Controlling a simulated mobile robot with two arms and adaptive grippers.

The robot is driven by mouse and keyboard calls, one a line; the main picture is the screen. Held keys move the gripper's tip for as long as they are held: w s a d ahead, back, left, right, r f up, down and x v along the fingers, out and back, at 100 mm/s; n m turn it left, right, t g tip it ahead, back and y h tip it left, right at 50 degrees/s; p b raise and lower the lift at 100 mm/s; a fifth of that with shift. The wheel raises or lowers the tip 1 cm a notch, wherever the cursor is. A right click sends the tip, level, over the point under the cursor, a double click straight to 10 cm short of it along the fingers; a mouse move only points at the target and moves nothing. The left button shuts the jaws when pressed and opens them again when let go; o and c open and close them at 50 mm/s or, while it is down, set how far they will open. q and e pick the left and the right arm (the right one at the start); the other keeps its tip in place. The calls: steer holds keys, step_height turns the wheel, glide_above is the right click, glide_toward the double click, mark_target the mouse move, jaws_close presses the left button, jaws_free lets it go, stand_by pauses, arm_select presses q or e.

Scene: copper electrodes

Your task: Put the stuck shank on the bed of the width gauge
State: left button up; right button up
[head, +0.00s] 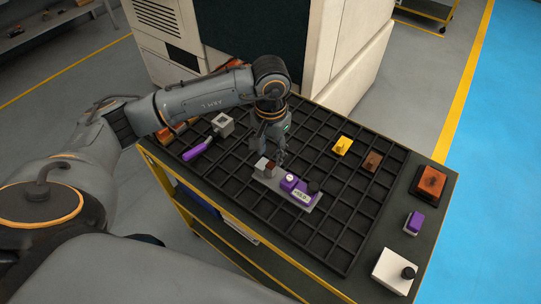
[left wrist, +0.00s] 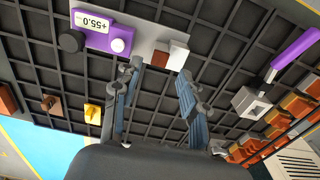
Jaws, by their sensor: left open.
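The width gauge (head: 289,181) lies on the black grid, with a purple body, a display, a white button and a dark knob on a grey plate. The left wrist view shows the gauge (left wrist: 97,35) reading +55.0. A brown block (left wrist: 160,58) and a white-faced block (left wrist: 178,54) sit side by side at the plate's end. My left gripper (head: 274,155) is open and empty, pointing down close to these blocks; its fingertips (left wrist: 159,70) show just short of them. I cannot tell which piece is the stuck shank. My right gripper is out of view.
A yellow piece (head: 342,146) and a brown piece (head: 372,161) stand on the grid at right. A grey block (head: 222,125) with a purple handle (head: 198,149) lies at left. A copper-coloured block (head: 431,181), a purple block (head: 414,222) and a white box (head: 393,272) stand along the right edge.

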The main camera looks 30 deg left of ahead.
mark_target(271, 165)
arm_select(q)
step_height(271, 165, up, 10)
steer(key=b, duration=0.2)
steer(key=shift+f+b, duration=0.2)
steer(key=shift+b, duration=0.1)
